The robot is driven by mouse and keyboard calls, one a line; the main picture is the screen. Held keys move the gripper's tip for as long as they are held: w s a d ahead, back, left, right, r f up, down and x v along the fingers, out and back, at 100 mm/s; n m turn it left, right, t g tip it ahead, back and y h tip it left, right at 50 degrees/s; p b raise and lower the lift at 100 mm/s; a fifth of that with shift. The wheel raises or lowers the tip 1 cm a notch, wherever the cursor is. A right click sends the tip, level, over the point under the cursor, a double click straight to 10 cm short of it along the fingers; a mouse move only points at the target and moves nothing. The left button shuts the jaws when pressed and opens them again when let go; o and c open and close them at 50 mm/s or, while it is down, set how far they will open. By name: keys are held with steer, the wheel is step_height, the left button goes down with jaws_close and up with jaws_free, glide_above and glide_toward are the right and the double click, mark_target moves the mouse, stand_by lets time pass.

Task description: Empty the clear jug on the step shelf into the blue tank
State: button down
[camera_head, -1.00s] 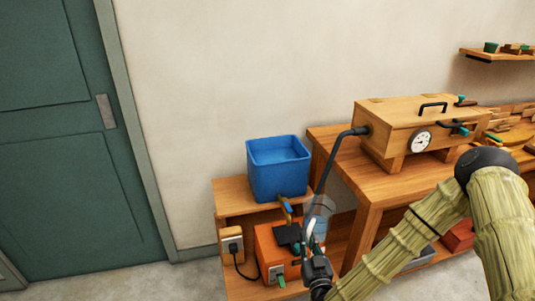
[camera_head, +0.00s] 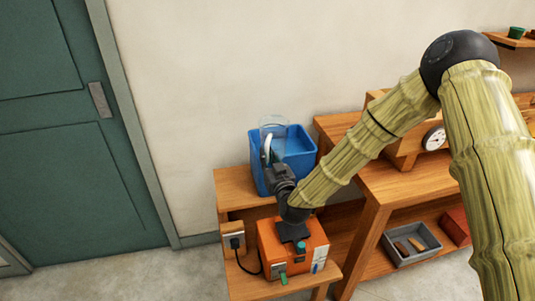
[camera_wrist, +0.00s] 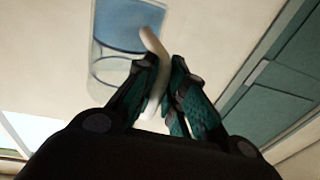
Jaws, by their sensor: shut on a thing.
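The clear jug (camera_head: 273,127) is off the shelf, roughly upright at the blue tank (camera_head: 304,166) in the head view, overlapping the tank's opening. I cannot tell whether it is above or in front of it. My gripper (camera_head: 269,157) is shut on the jug's pale handle. In the wrist view my gripper (camera_wrist: 168,88) has its fingers around the handle of the jug (camera_wrist: 103,66). Blue shows in the jug there; I cannot tell whether it is liquid or background. The tank stands on the upper step of the wooden step shelf (camera_head: 233,188).
An orange box (camera_head: 319,240) with a cord stands on the lower step, below my wrist. A workbench (camera_head: 385,190) with a dial-fitted wooden case is at right, with a grey bin (camera_head: 410,243) beneath. A green door (camera_head: 70,170) is at left. Floor between door and shelf is clear.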

mark_target(267, 133)
steer(key=shift+w+f, duration=0.1)
steer(key=shift+w, duration=0.2)
steer(key=shift+s+d+r+p, duration=0.1)
steer(key=shift+r+p, duration=0.15)
steer(key=shift+p, duration=0.05)
steer(key=shift+w, duration=0.25)
steer(key=shift+w+d+r+m+g+h+p, duration=0.15)
steer(key=shift+w+r+m+g+p, duration=0.25)
steer(key=shift+p, duration=0.75)
steer(key=shift+w+d+r+m+g+h+p, duration=0.15)
steer(key=shift+w+g+p, duration=0.35)
steer(key=shift+p, duration=0.6)
steer(key=shift+s+a+r+m+g+p, duration=0.2)
steer(key=shift+r+m+g+p, duration=0.4)
steer(key=shift+p, duration=1.6)
steer(key=shift+s+r+m+g+h+p, duration=0.1)
steer(key=shift+r+m+g+h+p, duration=0.2)
steer(key=shift+r+g+p, duration=0.95)
steer(key=shift+w+d+r+p, duration=0.15)
steer(key=shift+r+p, duration=0.35)
steer(key=shift+p, duration=0.3)
steer(key=shift+w+a+r+p, duration=0.15)
steer(key=shift+r+p, duration=0.35)
steer(key=shift+p, duration=0.25)
